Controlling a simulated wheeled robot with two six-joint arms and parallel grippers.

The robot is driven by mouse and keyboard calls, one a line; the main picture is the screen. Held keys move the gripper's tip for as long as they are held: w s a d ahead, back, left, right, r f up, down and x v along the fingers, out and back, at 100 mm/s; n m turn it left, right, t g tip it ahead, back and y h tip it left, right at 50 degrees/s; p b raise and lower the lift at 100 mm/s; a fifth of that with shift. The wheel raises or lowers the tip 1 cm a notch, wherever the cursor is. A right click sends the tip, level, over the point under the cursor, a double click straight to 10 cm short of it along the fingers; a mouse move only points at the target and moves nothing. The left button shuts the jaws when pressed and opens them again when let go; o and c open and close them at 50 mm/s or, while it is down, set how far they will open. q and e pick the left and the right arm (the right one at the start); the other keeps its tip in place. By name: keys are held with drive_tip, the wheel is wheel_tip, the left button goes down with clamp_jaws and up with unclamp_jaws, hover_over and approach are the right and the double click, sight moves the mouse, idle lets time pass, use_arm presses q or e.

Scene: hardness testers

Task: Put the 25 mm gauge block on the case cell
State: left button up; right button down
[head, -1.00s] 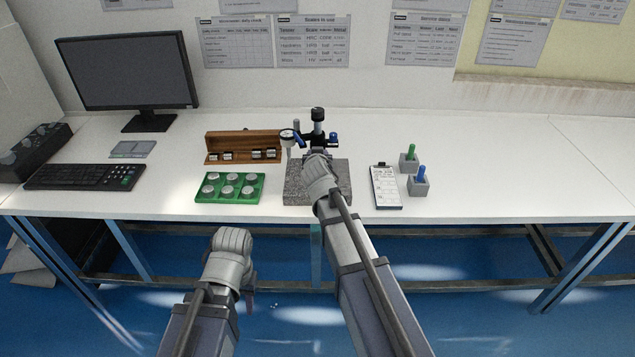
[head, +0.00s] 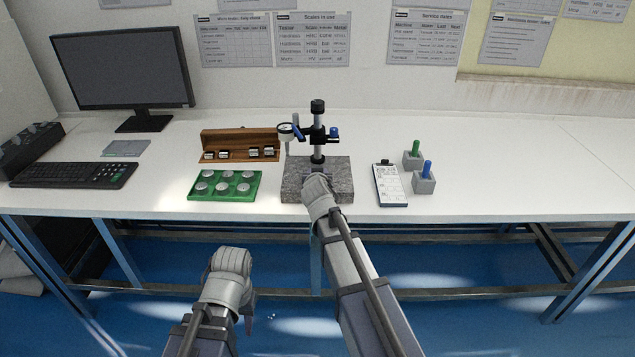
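The wooden gauge block case (head: 211,138) stands open at the back, left of the dial stand. Several small metal blocks sit in it, with a gap near its middle; their sizes are unreadable. My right gripper (head: 318,174) is over the granite base (head: 338,180) of the dial stand, in front of the column. Its wrist hides most of its fingers, so I cannot tell whether it holds a block. I cannot pick out the 25 mm block. My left gripper (head: 247,314) hangs in front of the table, below its edge, its fingers mostly hidden.
The dial gauge (head: 285,131) sticks out left from the stand column (head: 318,145). A green tray (head: 210,197) with several round metal pieces lies in front of the case. A clipboard (head: 390,185) and two grey holders with green (head: 412,159) and blue (head: 424,183) handles stand right.

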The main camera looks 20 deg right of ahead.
drive_tip(key=shift+f, duration=0.1)
drive_tip(key=shift+f, duration=0.1)
drive_tip(key=shift+f, duration=0.15)
drive_tip(key=shift+c, duration=2.1)
unclamp_jaws()
drive_tip(key=p+v, duration=0.3)
drive_tip(key=v, duration=0.4)
drive_tip(key=shift+s+a, duration=0.3)
